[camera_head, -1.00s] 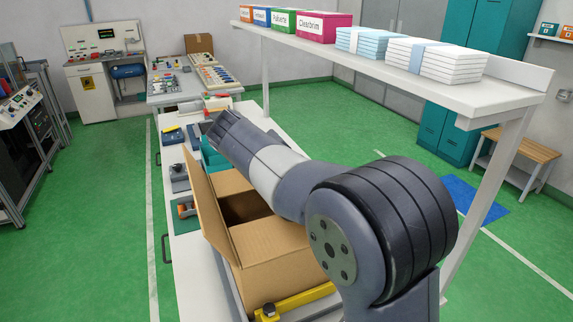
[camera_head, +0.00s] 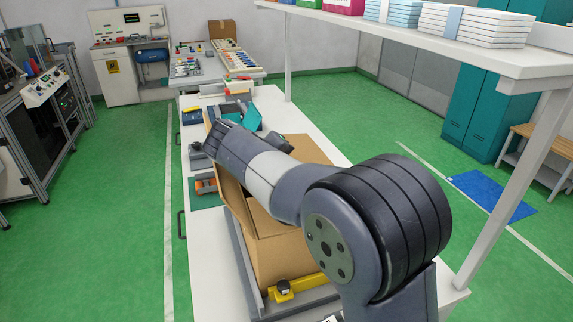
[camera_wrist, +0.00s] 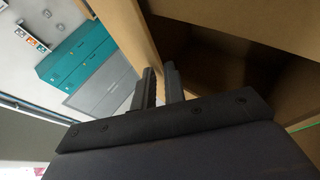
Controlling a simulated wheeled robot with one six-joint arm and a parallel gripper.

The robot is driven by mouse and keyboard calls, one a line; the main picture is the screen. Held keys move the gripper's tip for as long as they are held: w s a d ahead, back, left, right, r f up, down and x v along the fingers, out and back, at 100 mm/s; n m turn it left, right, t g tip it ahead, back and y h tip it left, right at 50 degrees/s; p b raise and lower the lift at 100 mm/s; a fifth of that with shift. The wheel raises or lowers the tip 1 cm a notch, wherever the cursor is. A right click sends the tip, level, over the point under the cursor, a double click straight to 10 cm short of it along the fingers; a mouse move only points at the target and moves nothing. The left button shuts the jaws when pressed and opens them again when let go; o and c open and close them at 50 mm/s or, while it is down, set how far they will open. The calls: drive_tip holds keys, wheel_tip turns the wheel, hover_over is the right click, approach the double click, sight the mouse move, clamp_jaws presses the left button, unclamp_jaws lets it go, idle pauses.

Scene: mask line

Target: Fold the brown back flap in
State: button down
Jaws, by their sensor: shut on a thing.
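An open brown cardboard box (camera_head: 285,260) stands on the workbench, partly behind my arm. One brown flap (camera_head: 236,200) rises along its left side, and more brown cardboard shows beyond my arm. In the wrist view, the two dark fingers of my gripper (camera_wrist: 160,84) are close together at the edge of an upright brown flap (camera_wrist: 127,22), shut on it. The dark inside of the box (camera_wrist: 215,58) shows to the right of the fingers. My arm hides the gripper's fingertips and most of the box opening in the head view.
A yellow clamp bar (camera_head: 305,286) and a grey frame lie at the near side of the box. A white shelf (camera_head: 430,50) with stacked packs runs above on the right. Tools and a teal bin (camera_head: 248,118) lie farther along the bench.

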drive_tip(key=shift+f, duration=0.1)
drive_tip(key=c, duration=1.6)
unclamp_jaws()
drive_tip(key=shift+o, duration=0.2)
drive_tip(key=v, duration=1)
drive_tip(key=shift+s+a+r, duration=0.2)
drive_tip(key=shift+r, duration=0.15)
drive_tip(key=shift+c, duration=0.2)
